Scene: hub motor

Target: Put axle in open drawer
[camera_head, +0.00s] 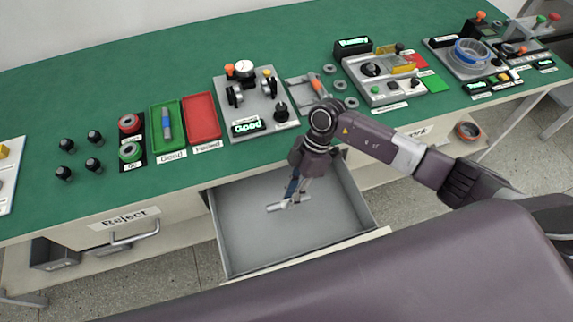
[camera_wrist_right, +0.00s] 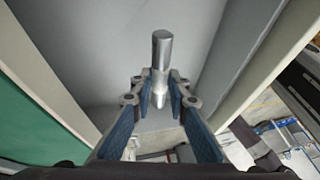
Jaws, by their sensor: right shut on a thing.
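The axle (camera_head: 275,206) is a short silver metal rod. It also shows in the right wrist view (camera_wrist_right: 162,50), gripped between the fingers with its free end sticking out past them. My right gripper (camera_head: 291,200) is shut on the axle and points down inside the open drawer (camera_head: 239,240). The drawer is a grey, empty-looking tray pulled out from under the green workbench. I cannot tell whether the axle touches the drawer floor. My left gripper is not in view.
The green bench (camera_head: 200,70) carries a green tray (camera_head: 167,130) with a blue-and-grey part, a red tray (camera_head: 201,117), and several test fixtures. A closed drawer labelled Reject (camera_head: 128,228) is at the left. The open drawer's walls surround my right gripper.

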